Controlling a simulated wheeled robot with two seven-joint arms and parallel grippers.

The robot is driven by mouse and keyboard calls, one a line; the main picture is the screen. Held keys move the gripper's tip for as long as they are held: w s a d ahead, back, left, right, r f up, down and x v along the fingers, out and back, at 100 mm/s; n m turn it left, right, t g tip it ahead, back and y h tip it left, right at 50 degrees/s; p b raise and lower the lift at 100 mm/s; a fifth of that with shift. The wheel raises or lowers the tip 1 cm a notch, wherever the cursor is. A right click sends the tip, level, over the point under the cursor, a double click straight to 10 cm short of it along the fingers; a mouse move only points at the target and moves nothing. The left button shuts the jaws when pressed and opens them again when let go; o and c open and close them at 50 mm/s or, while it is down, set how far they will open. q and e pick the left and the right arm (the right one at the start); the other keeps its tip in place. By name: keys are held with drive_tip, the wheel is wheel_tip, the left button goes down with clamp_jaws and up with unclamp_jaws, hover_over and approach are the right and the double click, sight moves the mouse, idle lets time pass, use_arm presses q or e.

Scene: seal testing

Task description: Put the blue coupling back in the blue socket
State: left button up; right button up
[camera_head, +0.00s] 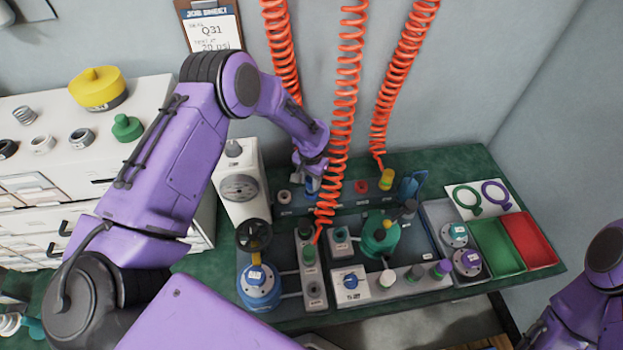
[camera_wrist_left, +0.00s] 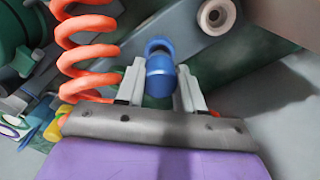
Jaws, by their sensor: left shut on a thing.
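The blue coupling (camera_wrist_left: 160,78) is between the two fingers of my left gripper (camera_wrist_left: 160,92) in the wrist view. The gripper is shut on it. A blue ring (camera_wrist_left: 157,45) shows just past the coupling's far end; I cannot tell whether the two are joined. In the head view my left gripper (camera_head: 311,182) is over the left part of the grey rail at the back of the bench, and its fingers hide much of the coupling and the blue socket. Only part of my right arm shows at the right edge, without its gripper.
A pinkish port (camera_head: 283,196) is left of my left gripper, a red port (camera_head: 362,187) and a yellow coupling (camera_head: 386,180) right of it. An orange coiled hose (camera_head: 347,110) hangs close beside it. A white gauge box (camera_head: 239,188) stands left. Green (camera_head: 497,246) and red (camera_head: 531,239) trays lie right.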

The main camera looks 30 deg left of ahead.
use_arm(q)
drive_tip(key=shift+f+b, duration=0.55)
drive_tip(key=shift+f, duration=0.35)
drive_tip(key=o, duration=1.2)
wheel_tip(320, 180, up, 11)
drive_tip(key=shift+f+b, duration=0.2)
drive_tip(key=shift+b, duration=0.45)
